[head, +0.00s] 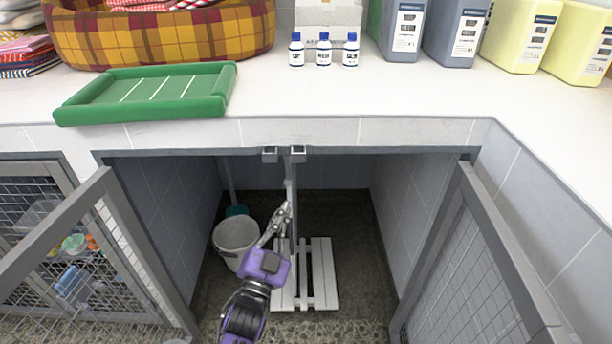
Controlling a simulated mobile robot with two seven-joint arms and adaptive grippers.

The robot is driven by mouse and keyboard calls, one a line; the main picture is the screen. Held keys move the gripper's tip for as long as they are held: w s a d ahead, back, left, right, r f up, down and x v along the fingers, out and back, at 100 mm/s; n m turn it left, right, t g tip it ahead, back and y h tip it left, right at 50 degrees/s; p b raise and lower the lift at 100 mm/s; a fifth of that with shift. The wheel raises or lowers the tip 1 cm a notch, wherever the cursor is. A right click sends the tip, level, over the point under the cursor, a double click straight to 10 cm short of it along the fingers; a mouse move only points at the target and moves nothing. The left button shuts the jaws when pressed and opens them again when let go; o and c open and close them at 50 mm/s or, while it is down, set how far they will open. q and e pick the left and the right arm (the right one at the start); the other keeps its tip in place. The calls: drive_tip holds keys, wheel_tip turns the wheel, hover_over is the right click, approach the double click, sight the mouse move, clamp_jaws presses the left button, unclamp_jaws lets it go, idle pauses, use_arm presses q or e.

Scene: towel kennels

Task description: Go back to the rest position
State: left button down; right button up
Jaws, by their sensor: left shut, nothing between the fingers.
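My left gripper (283,214) is shut and empty. It is inside the open kennel, at the end of my purple arm that comes in from the bottom. It appears in front of or beside an upright grey post (292,185); I cannot tell whether it touches it. A pale slatted board (321,275) lies on the kennel floor beyond my wrist. My right gripper is not in view.
Open mesh gates stand at left (130,240) and right (480,255) of the kennel mouth. A white bucket (236,233) is inside. The counter (300,100) above holds a green tray (148,93), a plaid basket (165,38), small bottles and large canisters.

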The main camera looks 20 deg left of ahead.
use_arm(q)
drive_tip(key=s+f+n+g, duration=0.4)
drive_tip(key=s+f+g, duration=0.4)
drive_tip(key=s+f, duration=1)
drive_tip(key=s+f+n+g, duration=0.1)
drive_tip(key=s+f+g, duration=0.25)
drive_tip(key=s, duration=1.05)
drive_tip(key=s+f+g, duration=0.3)
drive_tip(key=s+f, duration=0.1)
drive_tip(key=s, duration=1)
drive_tip(key=w+r+t+p, duration=0.1)
drive_tip(key=w+r+p, duration=0.1)
drive_tip(key=r+p, duration=0.7)
drive_tip(key=w+r+p, duration=0.2)
drive_tip(key=r+p, duration=0.7)
drive_tip(key=p, duration=0.1)
drive_tip(key=shift+a+n+t, duration=0.2)
drive_tip(key=shift+n+t, duration=0.1)
drive_tip(key=shift+t, duration=0.05)
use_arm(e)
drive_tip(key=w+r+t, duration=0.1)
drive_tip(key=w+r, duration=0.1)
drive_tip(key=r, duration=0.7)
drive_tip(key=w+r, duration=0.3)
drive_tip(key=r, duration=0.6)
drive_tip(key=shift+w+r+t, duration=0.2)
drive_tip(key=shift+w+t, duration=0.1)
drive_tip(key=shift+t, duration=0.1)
